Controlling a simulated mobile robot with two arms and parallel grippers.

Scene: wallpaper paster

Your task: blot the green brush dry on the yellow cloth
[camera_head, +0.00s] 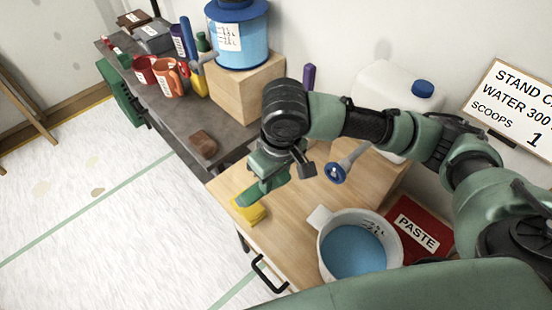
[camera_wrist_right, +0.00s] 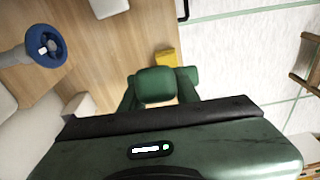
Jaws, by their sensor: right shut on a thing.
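My right gripper (camera_head: 268,168) reaches down over the left part of the wooden table and is shut on the green brush (camera_head: 262,191). The brush's lower end points down and left, just over the yellow cloth (camera_head: 250,211) at the table's edge. It hides part of the cloth. I cannot tell whether the bristles touch it. In the right wrist view, a green part of the brush (camera_wrist_right: 157,82) shows between the fingers, and the yellow cloth (camera_wrist_right: 166,57) lies just beyond it. My left gripper is not in view.
A white bucket of blue liquid (camera_head: 352,252) stands at the table's front, beside a red PASTE packet (camera_head: 418,232). A blue-ended tool (camera_head: 338,172) lies behind. A dark bench (camera_head: 165,105) on the left holds mugs and a blue drum (camera_head: 238,38). Floor lies beyond the table's left edge.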

